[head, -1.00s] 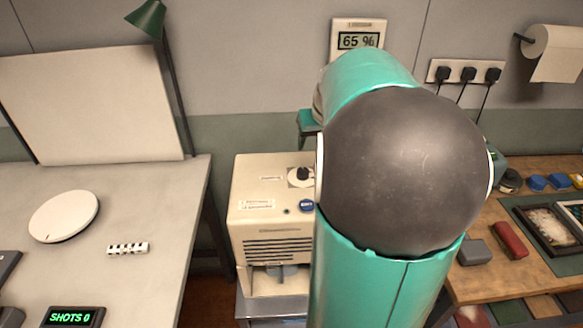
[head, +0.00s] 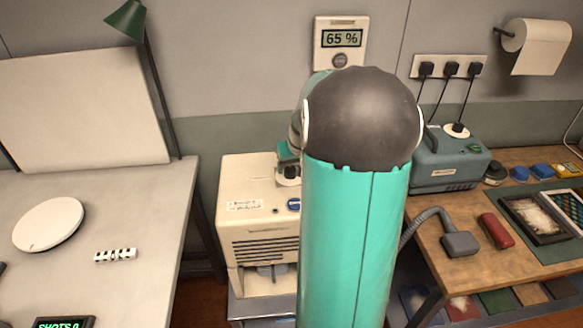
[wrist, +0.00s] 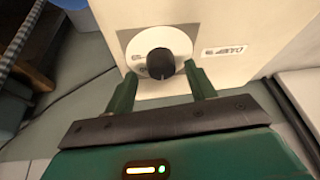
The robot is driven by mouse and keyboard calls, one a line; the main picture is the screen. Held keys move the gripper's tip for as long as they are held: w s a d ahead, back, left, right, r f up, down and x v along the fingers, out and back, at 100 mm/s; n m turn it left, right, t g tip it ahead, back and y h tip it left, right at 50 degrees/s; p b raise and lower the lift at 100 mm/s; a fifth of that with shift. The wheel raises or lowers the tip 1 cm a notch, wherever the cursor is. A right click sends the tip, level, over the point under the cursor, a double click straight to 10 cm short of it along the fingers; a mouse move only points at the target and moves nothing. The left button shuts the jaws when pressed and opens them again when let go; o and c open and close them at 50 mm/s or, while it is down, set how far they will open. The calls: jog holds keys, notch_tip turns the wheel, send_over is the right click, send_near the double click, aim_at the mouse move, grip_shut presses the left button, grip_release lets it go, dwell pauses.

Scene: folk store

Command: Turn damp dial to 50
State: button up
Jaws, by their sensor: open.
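A cream dehumidifier-like box (head: 262,222) stands on a low shelf in the middle of the head view, partly hidden behind my arm. Its black dial knob (head: 289,172) sits on top, near my gripper. In the wrist view the black knob (wrist: 160,63) sits on a round white scale plate, and the box top (wrist: 215,25) fills the upper middle. My gripper (wrist: 162,82) is open, its two green fingers on either side of the knob's near edge; I cannot tell whether they touch it. A wall display (head: 341,39) reads 65 %.
A grey table (head: 130,220) with a white disc (head: 48,224) is at left. A wooden bench (head: 440,285) at right holds a teal machine (head: 448,165) and a hose nozzle (head: 460,244).

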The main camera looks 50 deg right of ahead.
jog(key=shift+w+f, duration=0.35)
jog(key=shift+f, duration=0.3)
jog(key=c, duration=1)
jog(key=shift+o, duration=0.2)
jog(key=shift+m, duration=0.4)
jog(key=m, duration=0.1)
jog(key=m+h, duration=0.1)
jog(key=m+g, duration=0.1)
jog(key=m, duration=0.1)
jog(key=shift+w+a+h, duration=0.2)
jog(key=shift+a+h, duration=0.05)
jog(key=shift+h, duration=0.05)
jog(key=m+g, duration=0.1)
jog(key=m, duration=0.1)
jog(key=m+h, duration=0.1)
jog(key=m, duration=0.2)
jog(key=shift+g, duration=0.4)
